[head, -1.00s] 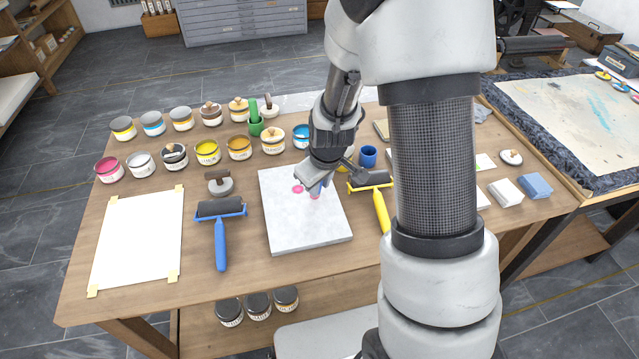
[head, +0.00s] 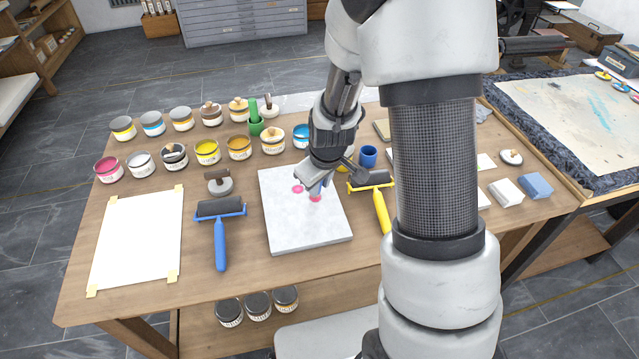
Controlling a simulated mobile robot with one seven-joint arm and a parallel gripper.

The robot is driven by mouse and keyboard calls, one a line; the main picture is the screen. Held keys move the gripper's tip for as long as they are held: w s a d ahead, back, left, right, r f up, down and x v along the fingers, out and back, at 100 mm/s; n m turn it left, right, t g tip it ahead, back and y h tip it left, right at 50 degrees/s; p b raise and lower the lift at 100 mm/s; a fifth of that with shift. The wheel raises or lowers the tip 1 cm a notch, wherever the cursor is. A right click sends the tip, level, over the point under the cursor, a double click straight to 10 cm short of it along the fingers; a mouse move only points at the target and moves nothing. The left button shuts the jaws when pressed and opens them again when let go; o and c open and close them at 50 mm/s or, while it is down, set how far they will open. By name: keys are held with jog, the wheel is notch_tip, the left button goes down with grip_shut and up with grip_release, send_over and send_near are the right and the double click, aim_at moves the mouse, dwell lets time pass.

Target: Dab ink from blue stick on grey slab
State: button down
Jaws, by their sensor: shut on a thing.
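The grey slab (head: 300,225) lies flat in the middle of the wooden table. Two pink ink spots show near its far edge, one on the left (head: 297,189) and one on the right (head: 315,198). My gripper (head: 316,184) is over the slab's far right part, pointing down, and is shut on the blue stick (head: 319,190). Only a small blue piece of the stick shows below the jaws. Its lower end is at the right pink spot; I cannot tell whether it touches the slab.
A blue-handled roller (head: 220,240) lies left of the slab, a yellow-handled roller (head: 380,205) close on its right. Several ink tins, including an open pink one (head: 109,170), stand behind. A white sheet (head: 137,240) is taped at left. A blue cup (head: 368,155) stands beyond my gripper.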

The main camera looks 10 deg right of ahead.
jog(key=shift+s, duration=0.1)
jog(key=shift+r+p, duration=2.4)
jog(key=shift+r, duration=1.15)
